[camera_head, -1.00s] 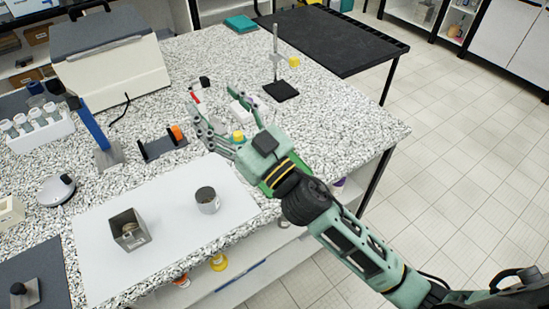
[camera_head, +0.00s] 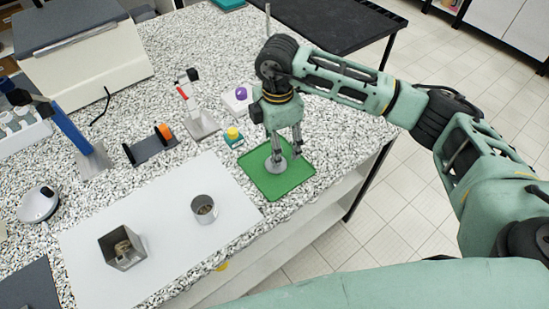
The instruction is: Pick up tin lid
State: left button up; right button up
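A round grey metal disc, which looks like the tin lid (camera_head: 271,168), lies on the green mat (camera_head: 290,184) near the counter's front edge. My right gripper (camera_head: 287,155) points down at the mat from above. Its fingers are apart, one over the lid and the other to its right. The fingers hide part of the lid, and I cannot tell whether they touch it. A round open metal tin (camera_head: 204,209) stands on the white sheet to the left. My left gripper is not in view.
A square metal box (camera_head: 122,250) stands on the white sheet (camera_head: 170,215). Behind the mat are a small yellow-topped item (camera_head: 233,134), a white item with a purple top (camera_head: 241,94) and a stand rod (camera_head: 267,18). The counter right of the mat is clear.

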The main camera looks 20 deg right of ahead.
jog(key=shift+s+f, duration=0.15)
jog(key=shift+f, duration=0.25)
jog(key=f+p, duration=0.1)
jog(key=f, duration=0.1)
jog(key=f+p, duration=0.2)
jog(key=f, duration=0.1)
jog(key=shift+w+a+f, duration=0.2)
jog(key=shift+w+f, duration=0.1)
jog(key=shift+f, duration=0.45)
jog(key=c, duration=0.9)
jog(key=shift+r, duration=0.1)
